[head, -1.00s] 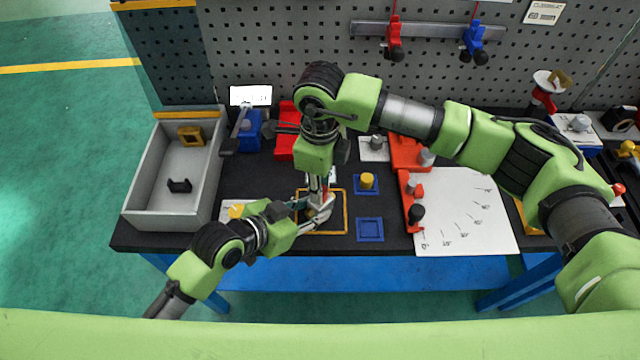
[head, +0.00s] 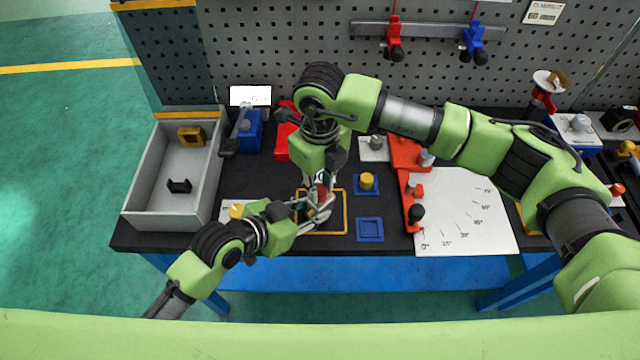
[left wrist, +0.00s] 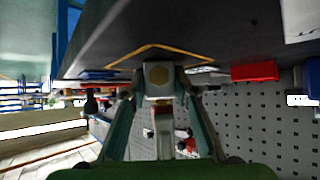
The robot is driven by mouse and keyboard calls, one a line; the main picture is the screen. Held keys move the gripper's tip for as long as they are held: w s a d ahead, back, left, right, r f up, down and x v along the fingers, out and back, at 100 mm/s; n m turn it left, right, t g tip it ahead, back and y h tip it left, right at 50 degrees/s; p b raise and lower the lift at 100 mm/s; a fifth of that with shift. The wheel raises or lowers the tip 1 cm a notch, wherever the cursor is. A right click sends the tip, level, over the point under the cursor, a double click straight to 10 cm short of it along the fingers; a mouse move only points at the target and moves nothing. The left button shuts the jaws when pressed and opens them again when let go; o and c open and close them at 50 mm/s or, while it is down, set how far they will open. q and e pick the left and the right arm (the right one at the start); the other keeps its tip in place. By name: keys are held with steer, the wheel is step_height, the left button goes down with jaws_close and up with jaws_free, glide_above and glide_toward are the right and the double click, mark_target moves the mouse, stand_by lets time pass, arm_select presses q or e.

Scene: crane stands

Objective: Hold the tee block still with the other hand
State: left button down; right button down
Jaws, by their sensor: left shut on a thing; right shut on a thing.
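The tee block (left wrist: 160,78) shows in the left wrist view as a grey block with a brass hexagonal face, between the fingers of my left gripper (left wrist: 160,100). In the head view my left gripper (head: 308,217) reaches in low from the left, over the yellow outlined square (head: 345,215), and its fingers mostly hide the block. My right gripper (head: 322,196) points down from above at the same spot, shut on a red part (head: 322,190) just above the block. The grippers overlap in this view, so I cannot tell whether the red part touches the block.
A grey bin (head: 150,180) with a yellow piece and a black piece stands at the left. A blue pad with a yellow knob (head: 367,181) and an empty blue tray (head: 370,229) lie right of the square. A white angle sheet (head: 470,215) lies farther right.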

steer(key=m, duration=0.5)
steer(key=c, duration=1.7)
jaws_free()
steer(key=shift+c, duration=0.9)
